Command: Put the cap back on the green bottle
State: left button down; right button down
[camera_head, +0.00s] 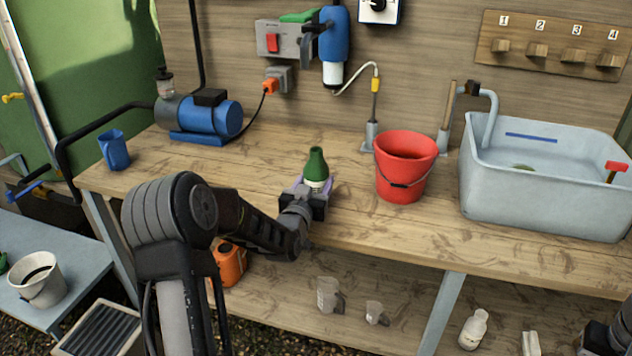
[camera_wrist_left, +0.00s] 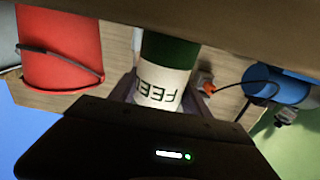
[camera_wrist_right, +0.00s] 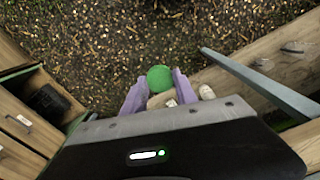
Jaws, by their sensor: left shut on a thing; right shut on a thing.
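The green bottle (camera_head: 316,163) with a white label is upright over the front of the wooden bench in the head view. My left gripper (camera_head: 307,187) is shut around its labelled part. I cannot tell whether its base touches the bench. In the left wrist view the bottle (camera_wrist_left: 164,72) is between the fingers, with "FEE" readable on its label. In the right wrist view a round green cap (camera_wrist_right: 160,78) is held between the purple fingertips of my right gripper (camera_wrist_right: 160,87), over the gravel floor and away from the bottle. Only a dark piece of my right arm shows in the head view's bottom right corner.
A red bucket (camera_head: 404,168) stands right of the bottle, with a grey sink (camera_head: 545,205) beyond it. A blue pump (camera_head: 205,118) and blue jug (camera_head: 114,150) stand at left. The lower shelf holds clear jugs (camera_head: 328,294) and a white bottle (camera_head: 474,328).

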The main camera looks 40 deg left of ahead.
pick_arm(q)
jog(key=shift+f, duration=0.15)
jog(key=c, duration=0.5)
grip_release()
jog(key=shift+r, duration=0.2)
jog(key=shift+s+d+f, duration=0.1)
jog(key=shift+s, duration=0.15)
jog(key=b+v, duration=0.1)
jog(key=v, duration=1)
jog(key=shift+s+d, duration=0.1)
jog(key=shift+s, duration=0.15)
